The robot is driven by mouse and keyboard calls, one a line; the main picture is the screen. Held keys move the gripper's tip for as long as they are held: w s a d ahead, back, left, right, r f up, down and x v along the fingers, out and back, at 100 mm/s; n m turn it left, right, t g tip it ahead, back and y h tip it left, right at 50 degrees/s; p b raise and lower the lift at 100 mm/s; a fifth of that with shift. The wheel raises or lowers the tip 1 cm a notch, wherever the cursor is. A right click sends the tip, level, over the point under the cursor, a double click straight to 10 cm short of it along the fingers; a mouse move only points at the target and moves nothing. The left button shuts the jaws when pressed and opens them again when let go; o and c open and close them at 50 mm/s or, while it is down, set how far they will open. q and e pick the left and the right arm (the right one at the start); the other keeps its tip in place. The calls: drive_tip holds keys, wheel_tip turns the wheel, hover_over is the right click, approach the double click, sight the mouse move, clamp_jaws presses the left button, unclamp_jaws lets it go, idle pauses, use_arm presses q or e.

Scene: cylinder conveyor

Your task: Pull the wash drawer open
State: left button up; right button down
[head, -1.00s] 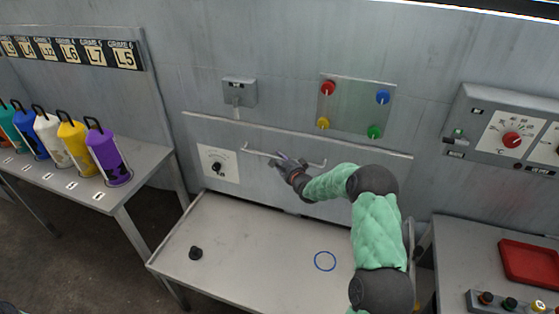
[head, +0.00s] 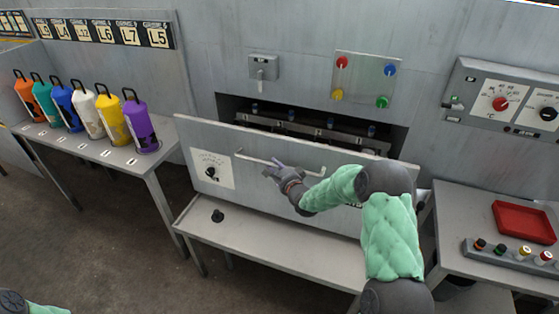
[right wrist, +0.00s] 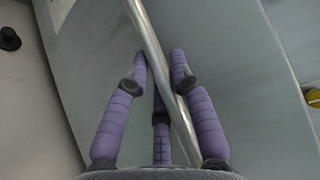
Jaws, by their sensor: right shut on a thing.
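The wash drawer (head: 226,143) stands partly pulled out of the wall, its grey front tilted in the picture. Behind the front, a dark opening shows a rail (head: 302,124) with several small blue-topped parts. My right gripper (head: 274,170) is shut on the drawer's metal bar handle (head: 250,159), near its middle. In the right wrist view its purple fingers (right wrist: 160,65) close around the bar (right wrist: 147,35). My left gripper is not in view; only a bit of my left arm shows at the lower left.
A bench (head: 260,240) lies below the drawer, with a black knob (head: 217,215) on it. Several coloured bottles stand on the left table (head: 100,150). A red tray (head: 525,222) and a button box (head: 510,254) sit on the right table.

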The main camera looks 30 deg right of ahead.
drive_tip(key=s+a, duration=0.9)
drive_tip(key=a, duration=0.2)
drive_tip(key=shift+s, duration=0.35)
drive_tip(key=shift+f, duration=0.1)
drive_tip(key=c, duration=1)
unclamp_jaws()
drive_tip(key=shift+c, duration=0.2)
drive_tip(key=s+r, duration=0.1)
drive_tip(key=s, duration=1)
drive_tip(key=shift+s+a+r, duration=0.35)
drive_tip(key=shift+s+a, duration=0.05)
drive_tip(key=shift+a, duration=0.05)
